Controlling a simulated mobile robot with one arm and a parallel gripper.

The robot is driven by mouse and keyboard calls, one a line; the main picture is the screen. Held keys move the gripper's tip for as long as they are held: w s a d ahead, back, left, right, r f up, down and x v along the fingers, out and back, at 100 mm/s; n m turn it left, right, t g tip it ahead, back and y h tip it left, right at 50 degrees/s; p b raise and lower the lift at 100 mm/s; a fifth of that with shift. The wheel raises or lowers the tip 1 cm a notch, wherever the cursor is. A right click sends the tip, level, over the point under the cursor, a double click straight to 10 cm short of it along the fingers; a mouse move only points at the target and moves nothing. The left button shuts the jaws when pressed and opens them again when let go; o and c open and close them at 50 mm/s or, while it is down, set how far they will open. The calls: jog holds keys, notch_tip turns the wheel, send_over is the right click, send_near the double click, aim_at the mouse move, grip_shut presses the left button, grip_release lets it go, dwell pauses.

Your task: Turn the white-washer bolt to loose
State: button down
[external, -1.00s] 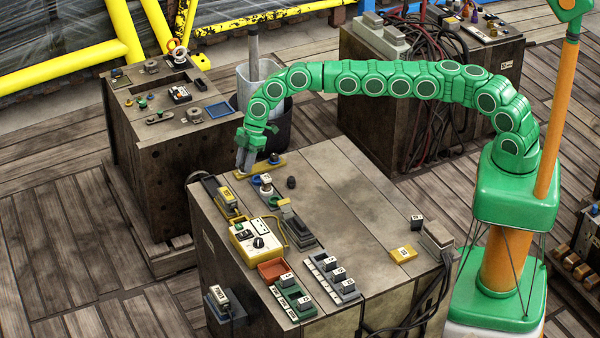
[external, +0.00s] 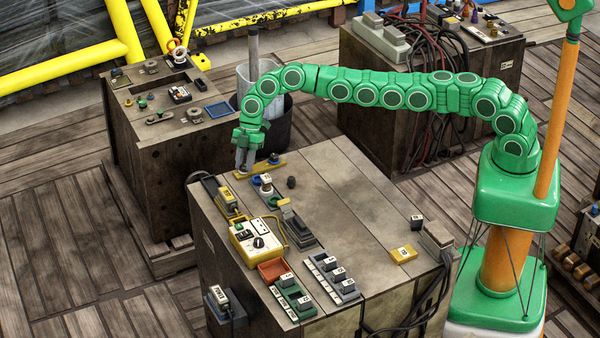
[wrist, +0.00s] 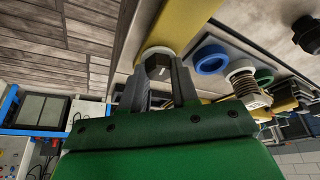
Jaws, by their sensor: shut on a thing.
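The yellow plate (external: 262,168) lies along the far left edge of the wooden bench top. In the wrist view a dark bolt head (wrist: 158,66) sits on a white washer (wrist: 154,51) at the end of the yellow plate (wrist: 190,22). My gripper (external: 244,169) points down at the plate's left end. In the wrist view the fingers of my gripper (wrist: 160,80) are shut on the bolt head, one on each side. The bolt is hidden by the fingers in the external view. A second bolt with a blue washer (external: 273,159) stands at the plate's other end. No loose marking is readable.
Close beside the plate stand a blue ring (wrist: 209,59), a spring-like post (wrist: 243,82) and a green ring (wrist: 264,75). A yellow control box (external: 255,238) and several labelled switches are nearer. The middle of the bench top (external: 345,205) is clear.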

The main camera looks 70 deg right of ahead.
jog(key=shift+f+n+g, duration=0.15)
jog(key=shift+n+g, duration=0.25)
jog(key=shift+n, duration=0.4)
dwell(0.7)
jog(key=c, duration=0.8)
grip_release()
jog(key=shift+c, duration=0.2)
jog(key=shift+r, duration=0.25)
jog(key=v, duration=0.7)
jog(key=shift+d+r, duration=0.2)
jog(key=shift+r, duration=0.05)
